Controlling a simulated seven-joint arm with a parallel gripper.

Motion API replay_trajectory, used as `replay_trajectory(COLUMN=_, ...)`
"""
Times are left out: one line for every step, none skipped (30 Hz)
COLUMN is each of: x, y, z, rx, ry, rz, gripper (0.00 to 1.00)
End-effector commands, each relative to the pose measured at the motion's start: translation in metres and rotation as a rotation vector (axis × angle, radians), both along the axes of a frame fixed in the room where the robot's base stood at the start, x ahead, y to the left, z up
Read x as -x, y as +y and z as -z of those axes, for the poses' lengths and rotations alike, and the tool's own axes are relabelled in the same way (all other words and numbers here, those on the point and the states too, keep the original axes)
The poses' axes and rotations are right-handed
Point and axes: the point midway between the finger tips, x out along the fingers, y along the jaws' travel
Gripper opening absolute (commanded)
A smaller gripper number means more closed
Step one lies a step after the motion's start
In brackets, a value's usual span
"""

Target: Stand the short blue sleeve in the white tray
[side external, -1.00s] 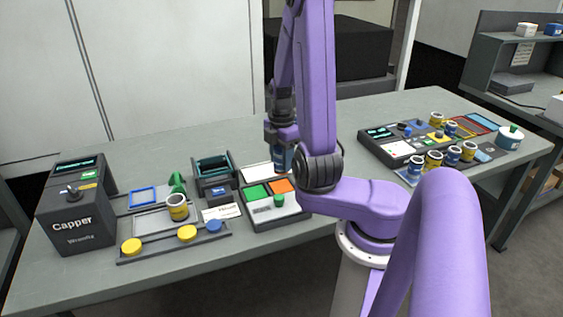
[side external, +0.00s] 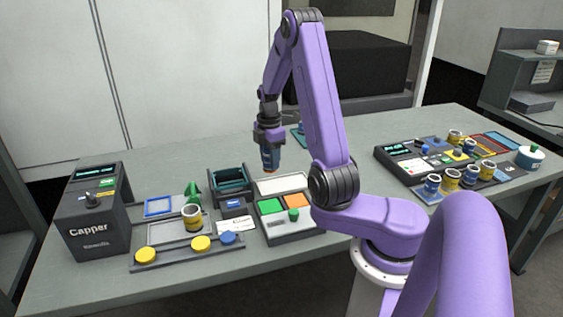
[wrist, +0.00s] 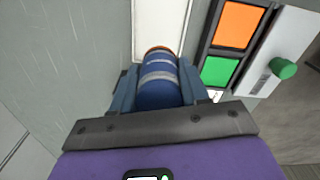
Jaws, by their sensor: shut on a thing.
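My gripper (side external: 269,140) is shut on a blue sleeve (side external: 270,158) and holds it in the air, roughly upright, behind the white tray in the side view. The sleeve also shows in the wrist view (wrist: 160,80), between the fingers, with pale bands and an orange-brown far end. The white tray (side external: 284,185) is a flat pale rectangle at the back of a grey panel, above a green and an orange square. In the wrist view the white tray (wrist: 160,20) lies just beyond the sleeve's far end. The sleeve looks clear of it.
A dark open-topped box (side external: 230,180) stands left of the panel. A green knob (side external: 293,214) rises from the panel's front. The Capper machine (side external: 95,215) and a yellow-banded cup (side external: 192,216) are further left. Several cups stand on the right-hand station (side external: 437,160).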

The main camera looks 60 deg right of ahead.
Motion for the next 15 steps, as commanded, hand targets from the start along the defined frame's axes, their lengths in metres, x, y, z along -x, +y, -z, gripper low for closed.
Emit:
replay_trajectory(x=-0.003, y=-0.001, z=0.001, rx=0.0, ry=0.0, rz=0.0, gripper=0.05)
replay_trajectory(x=-0.004, y=-0.001, z=0.001, rx=0.0, ry=0.0, rz=0.0, gripper=0.05)
replay_trajectory(x=-0.005, y=-0.001, z=0.002, rx=0.0, ry=0.0, rz=0.001, gripper=0.05)
replay_trajectory(x=-0.006, y=-0.001, z=0.003, rx=0.0, ry=0.001, rz=0.001, gripper=0.05)
replay_trajectory(x=-0.006, y=-0.001, z=0.004, rx=0.0, ry=0.001, rz=0.001, gripper=0.05)
replay_trajectory(x=-0.006, y=-0.001, z=0.006, rx=0.0, ry=0.001, rz=0.001, gripper=0.05)
replay_trajectory(x=-0.005, y=-0.001, z=0.008, rx=-0.001, ry=0.002, rz=0.001, gripper=0.05)
replay_trajectory(x=-0.005, y=-0.001, z=0.01, rx=-0.002, ry=0.002, rz=0.001, gripper=0.05)
replay_trajectory(x=-0.005, y=-0.001, z=0.013, rx=-0.002, ry=0.002, rz=0.001, gripper=0.05)
replay_trajectory(x=-0.005, y=-0.001, z=0.016, rx=-0.001, ry=0.002, rz=0.001, gripper=0.05)
replay_trajectory(x=-0.005, y=-0.001, z=0.018, rx=-0.001, ry=0.002, rz=0.001, gripper=0.05)
replay_trajectory(x=-0.005, y=-0.001, z=0.022, rx=-0.002, ry=0.002, rz=0.001, gripper=0.05)
replay_trajectory(x=-0.005, y=-0.001, z=0.024, rx=-0.002, ry=0.002, rz=0.001, gripper=0.05)
replay_trajectory(x=-0.005, y=-0.001, z=0.027, rx=-0.001, ry=0.002, rz=0.001, gripper=0.05)
replay_trajectory(x=-0.005, y=-0.001, z=0.03, rx=-0.002, ry=0.002, rz=0.001, gripper=0.05)
